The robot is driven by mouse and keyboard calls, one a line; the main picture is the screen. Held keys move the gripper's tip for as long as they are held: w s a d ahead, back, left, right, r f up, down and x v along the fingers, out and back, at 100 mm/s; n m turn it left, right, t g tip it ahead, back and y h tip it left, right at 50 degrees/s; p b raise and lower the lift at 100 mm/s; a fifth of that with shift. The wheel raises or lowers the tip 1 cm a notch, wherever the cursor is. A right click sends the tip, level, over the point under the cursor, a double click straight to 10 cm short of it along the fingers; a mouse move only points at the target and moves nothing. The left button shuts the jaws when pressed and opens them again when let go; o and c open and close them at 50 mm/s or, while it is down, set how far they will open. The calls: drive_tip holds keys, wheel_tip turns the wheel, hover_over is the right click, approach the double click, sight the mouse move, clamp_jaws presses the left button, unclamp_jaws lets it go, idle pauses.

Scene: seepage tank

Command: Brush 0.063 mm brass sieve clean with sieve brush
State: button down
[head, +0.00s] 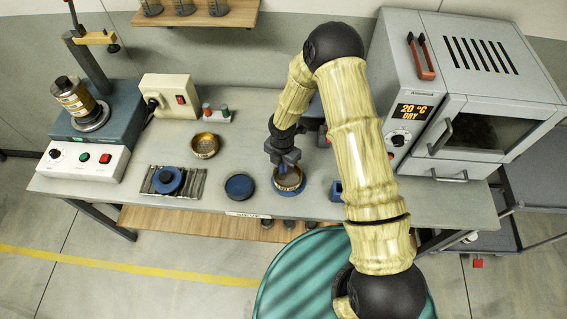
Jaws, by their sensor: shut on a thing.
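A brass sieve (290,187) stands upright on the bench on a round blue base, just below my gripper. A band of marking on its front is too small to read, so I cannot confirm its mesh size. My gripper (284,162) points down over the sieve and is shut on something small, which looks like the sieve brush. The held thing is mostly hidden by the fingers, and I cannot tell whether it touches the mesh. Another brass sieve (205,145) sits farther back to the left, apart from my gripper.
A blue disc (239,187) lies left of the sieve. A slotted metal rack (190,184) bears a blue round piece. A sieve shaker (100,125) stands at the left and a grey oven (470,90) at the right. A small blue item (335,190) lies beside my arm.

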drive_tip(key=shift+r+p, duration=2.75)
drive_tip(key=shift+r, duration=0.8)
drive_tip(key=shift+r+p, duration=2.4)
drive_tip(key=shift+r, duration=0.6)
